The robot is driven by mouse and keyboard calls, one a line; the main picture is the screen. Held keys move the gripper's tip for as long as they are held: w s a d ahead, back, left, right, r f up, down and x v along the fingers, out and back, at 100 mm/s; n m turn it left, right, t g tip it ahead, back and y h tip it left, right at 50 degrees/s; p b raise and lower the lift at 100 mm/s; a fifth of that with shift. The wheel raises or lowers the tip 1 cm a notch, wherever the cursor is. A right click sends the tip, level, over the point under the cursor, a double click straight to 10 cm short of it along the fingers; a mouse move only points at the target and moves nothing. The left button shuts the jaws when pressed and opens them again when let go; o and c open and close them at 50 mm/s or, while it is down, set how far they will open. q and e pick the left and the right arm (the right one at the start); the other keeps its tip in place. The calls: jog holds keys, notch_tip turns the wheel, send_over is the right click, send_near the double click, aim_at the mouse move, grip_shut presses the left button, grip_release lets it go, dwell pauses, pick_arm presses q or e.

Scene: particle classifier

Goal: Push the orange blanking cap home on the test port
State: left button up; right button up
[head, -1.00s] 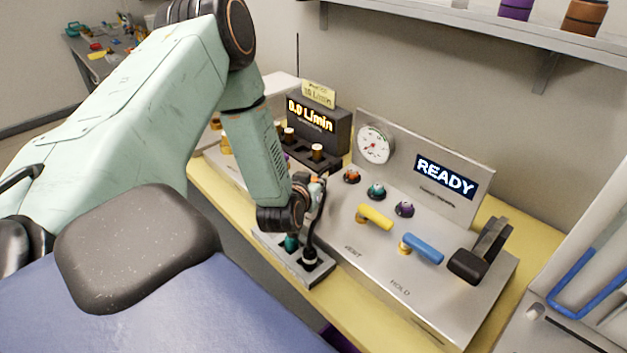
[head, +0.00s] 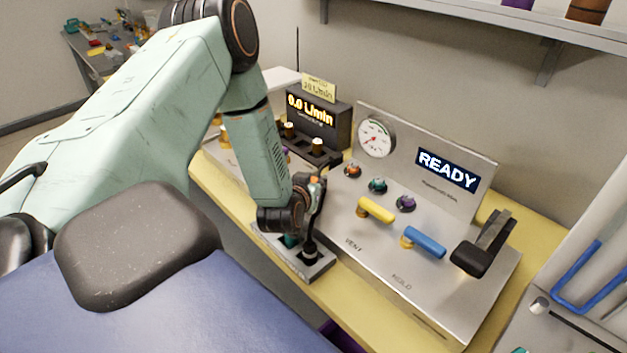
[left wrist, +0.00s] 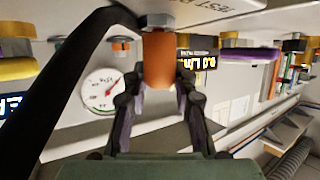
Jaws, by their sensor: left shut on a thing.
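The orange blanking cap (left wrist: 160,62) is between the fingertips of my left gripper (left wrist: 160,88) in the left wrist view, which is upside down. The fingers are shut on it from both sides. The cap's end meets a metal hex fitting, the test port (left wrist: 157,20), with no clear gap visible; how deep it sits cannot be told. Upside-down lettering beside the port is partly cut off. In the head view my left gripper (head: 308,195) is at the panel's left side, its fingers largely hidden by my wrist. My right gripper is not in view.
A black lead (left wrist: 75,60) curves past the left side of the wrist view. A tray with plugs (head: 318,268) lies below my wrist. To the right are yellow (head: 377,210) and blue (head: 426,242) handles, a gauge (head: 376,138) and a READY display (head: 447,170).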

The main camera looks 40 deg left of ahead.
pick_arm(q)
jog(key=shift+f, duration=0.2)
jog(key=o, duration=1.1)
jog(key=v, duration=1.2)
jog(key=shift+r, duration=0.15)
